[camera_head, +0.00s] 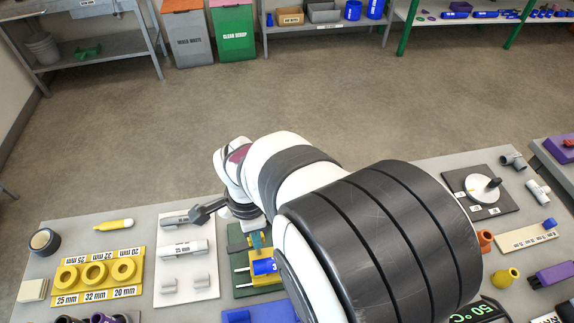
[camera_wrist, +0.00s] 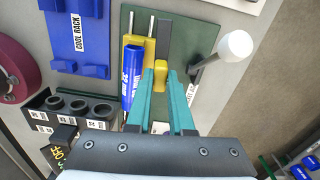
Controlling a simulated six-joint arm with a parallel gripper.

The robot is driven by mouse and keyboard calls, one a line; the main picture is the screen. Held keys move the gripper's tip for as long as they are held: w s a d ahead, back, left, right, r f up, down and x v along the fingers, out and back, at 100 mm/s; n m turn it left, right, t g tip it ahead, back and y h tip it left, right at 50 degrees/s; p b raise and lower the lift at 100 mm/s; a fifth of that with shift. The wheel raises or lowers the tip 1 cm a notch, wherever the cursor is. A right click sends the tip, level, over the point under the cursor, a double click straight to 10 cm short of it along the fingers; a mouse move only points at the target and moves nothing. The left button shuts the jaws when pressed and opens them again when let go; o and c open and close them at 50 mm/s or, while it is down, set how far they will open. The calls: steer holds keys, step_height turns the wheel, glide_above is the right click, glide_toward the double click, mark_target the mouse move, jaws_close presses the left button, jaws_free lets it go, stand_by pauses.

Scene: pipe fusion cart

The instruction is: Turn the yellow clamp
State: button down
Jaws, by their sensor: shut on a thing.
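The yellow clamp (camera_wrist: 160,68) shows in the wrist view as a small yellow piece between the tips of my gripper (camera_wrist: 161,80). My teal fingers are closed on it from both sides, and they cover part of it. It stands over a dark green base plate (camera_wrist: 190,32) with yellow blocks and metal rods. A blue labelled piece (camera_wrist: 131,75) lies just left of the fingers. In the head view my gripper (camera_head: 257,241) is over the same green plate (camera_head: 239,241); my arm hides much of the fixture's right side.
A lever with a white ball knob (camera_wrist: 235,45) rises right of the fingers. A blue cool rack (camera_wrist: 75,50) and a dark socket holder (camera_wrist: 75,108) are on the left. In the head view, a yellow ring holder (camera_head: 97,274) and a white pad (camera_head: 185,262) lie left of the fixture.

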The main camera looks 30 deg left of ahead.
steer(key=shift+m, duration=0.7)
steer(key=c, duration=0.8)
jaws_free()
step_height(320, 180, up, 16)
steer(key=shift+f, duration=0.1)
